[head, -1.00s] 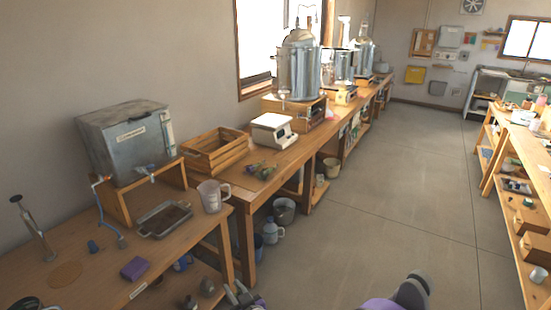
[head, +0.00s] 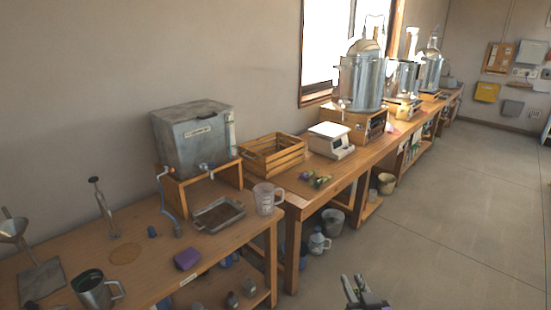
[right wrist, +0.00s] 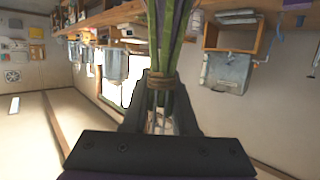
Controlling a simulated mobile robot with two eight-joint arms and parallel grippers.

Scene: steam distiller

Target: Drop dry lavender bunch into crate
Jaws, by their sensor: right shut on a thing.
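The wooden slatted crate (head: 285,160) stands on the bench in the head view, between the metal tank and the white scale. My right gripper (head: 358,288) is at the bottom edge of the head view, over the floor, to the right of the bench and well short of the crate. In the right wrist view it is shut on a lavender bunch (right wrist: 168,35), with green stems tied by brown twine. The flower end is mostly outside that view. Small green and purple bunches (head: 315,179) lie on the bench in front of the scale. My left gripper is not in view.
A metal tank (head: 195,140) on a wooden stand, a metal tray (head: 218,214) and a clear jug (head: 266,199) stand left of the crate. The scale (head: 330,140) and steel stills (head: 362,82) stand right of it. The floor (head: 455,215) at right is clear.

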